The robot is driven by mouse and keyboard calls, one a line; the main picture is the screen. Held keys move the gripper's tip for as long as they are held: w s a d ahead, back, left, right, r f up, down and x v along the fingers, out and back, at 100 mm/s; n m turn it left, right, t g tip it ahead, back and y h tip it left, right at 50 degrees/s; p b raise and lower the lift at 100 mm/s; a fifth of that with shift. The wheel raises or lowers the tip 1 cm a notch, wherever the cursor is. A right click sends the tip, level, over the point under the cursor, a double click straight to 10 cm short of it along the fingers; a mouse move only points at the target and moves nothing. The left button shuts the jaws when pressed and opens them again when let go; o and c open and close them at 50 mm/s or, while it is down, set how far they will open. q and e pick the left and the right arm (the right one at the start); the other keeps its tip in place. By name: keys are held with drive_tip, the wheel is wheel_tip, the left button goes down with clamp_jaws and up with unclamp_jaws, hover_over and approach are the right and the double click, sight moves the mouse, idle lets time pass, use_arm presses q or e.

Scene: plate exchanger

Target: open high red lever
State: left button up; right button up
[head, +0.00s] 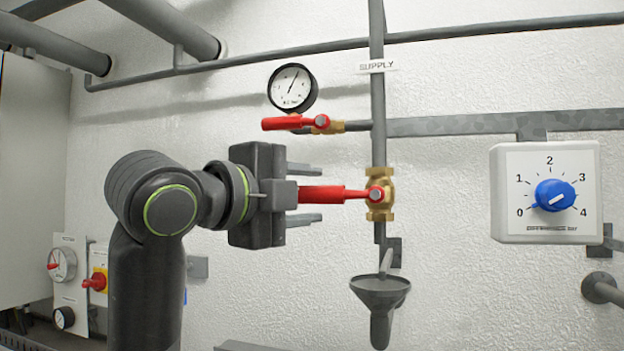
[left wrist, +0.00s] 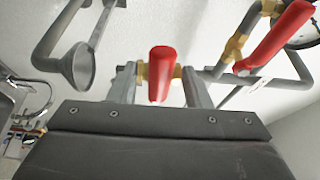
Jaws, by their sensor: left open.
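Two red levers show in the head view. The upper red lever (head: 293,123) lies horizontal, pointing left from a brass valve (head: 328,125) below the gauge. The lower red lever (head: 335,194) also points left, from a brass valve (head: 380,194) on the vertical supply pipe. My left gripper (head: 318,194) is open, with one finger above and one below the lower lever, apart from it. In the left wrist view the lower lever (left wrist: 162,70) stands between the two fingers, and the upper lever (left wrist: 280,35) is off to the right. My right gripper is out of view.
A round gauge (head: 292,88) hangs above the upper lever. A grey funnel (head: 380,290) sits below the lower valve. A white box with a blue dial (head: 548,193) is on the right. Grey pipes (head: 470,125) run along the wall. A switch panel (head: 95,280) is lower left.

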use_arm(q)
drive_tip(key=shift+w+d, duration=0.45)
drive_tip(key=shift+w, duration=0.15)
drive_tip(key=shift+c, duration=0.5)
clamp_jaws()
